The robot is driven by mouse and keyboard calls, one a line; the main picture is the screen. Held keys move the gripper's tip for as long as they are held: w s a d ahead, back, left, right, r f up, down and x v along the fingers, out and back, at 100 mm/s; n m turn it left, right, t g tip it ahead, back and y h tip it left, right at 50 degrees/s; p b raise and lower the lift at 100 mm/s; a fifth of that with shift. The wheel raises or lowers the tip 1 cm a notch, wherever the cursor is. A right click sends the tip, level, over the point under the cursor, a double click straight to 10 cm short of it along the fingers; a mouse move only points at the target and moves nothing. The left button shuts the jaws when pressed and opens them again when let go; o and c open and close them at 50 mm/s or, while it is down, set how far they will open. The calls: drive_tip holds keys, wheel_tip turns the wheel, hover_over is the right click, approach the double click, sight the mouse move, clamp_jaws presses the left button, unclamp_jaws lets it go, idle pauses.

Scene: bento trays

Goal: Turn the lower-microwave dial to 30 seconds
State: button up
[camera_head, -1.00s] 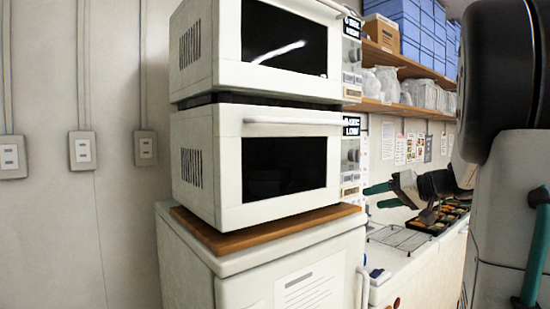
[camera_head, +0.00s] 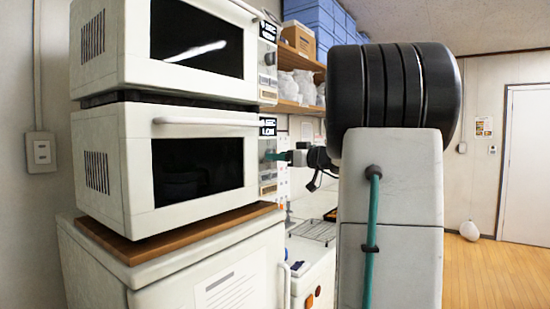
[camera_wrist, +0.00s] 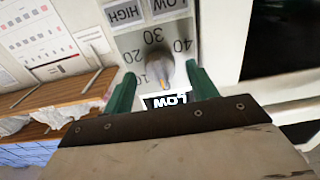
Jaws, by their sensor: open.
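The lower microwave (camera_head: 140,150) stands on a wooden board, its narrow control panel (camera_head: 267,172) on the right of its front. In the wrist view the dial (camera_wrist: 159,66) is a grey knob with an orange mark on the side near the LOW sign (camera_wrist: 166,99). The numbers 30 and 40 are printed on the opposite side of the knob, and a 10 shows beside it. My gripper (camera_wrist: 159,72) is open, with one green finger on each side of the dial. In the head view my gripper (camera_head: 275,155) is at the panel.
The upper microwave (camera_head: 180,45) sits directly above. Shelves with bags (camera_head: 300,90) and a wire rack (camera_head: 315,231) lie beyond the panel. HIGH and LOW buttons (camera_wrist: 124,13) are by the dial.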

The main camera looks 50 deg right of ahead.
drive_tip(key=shift+w, duration=0.3)
